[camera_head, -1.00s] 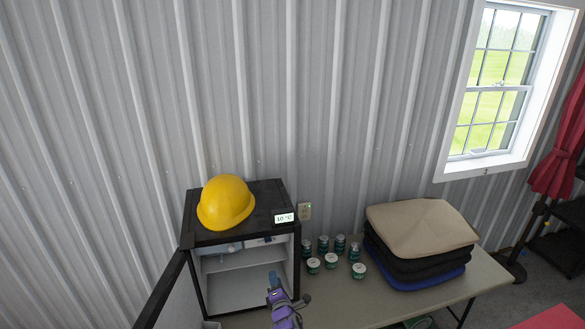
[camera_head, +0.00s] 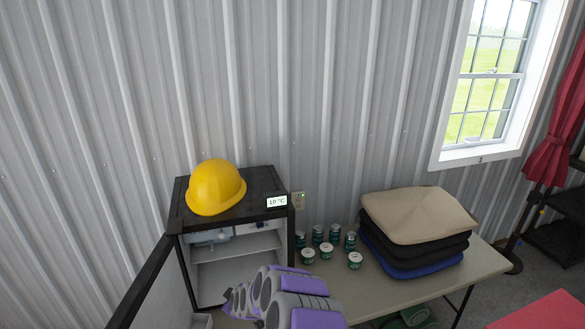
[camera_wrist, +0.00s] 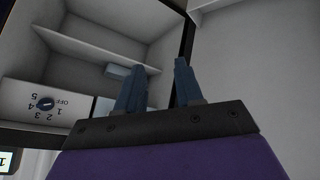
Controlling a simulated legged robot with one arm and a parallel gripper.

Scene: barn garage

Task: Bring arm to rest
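My arm, with purple and grey links (camera_head: 290,295), reaches up from the bottom middle of the head view, in front of the small fridge (camera_head: 238,270). My gripper is not clear in that view. In the wrist view my gripper (camera_wrist: 160,68) shows two blue fingers standing apart with nothing seen between them. The picture there is turned over, with the open fridge's shelves and a numbered dial (camera_wrist: 45,102) behind the fingers. Pale blue shapes near the left finger are too dark to name.
The fridge door (camera_head: 150,290) stands open at left. A yellow hard hat (camera_head: 215,187) and a temperature display (camera_head: 277,201) are on top of the fridge. Several small cans (camera_head: 327,250) and stacked cushions (camera_head: 415,232) sit on the table (camera_head: 400,290). A corrugated wall is behind.

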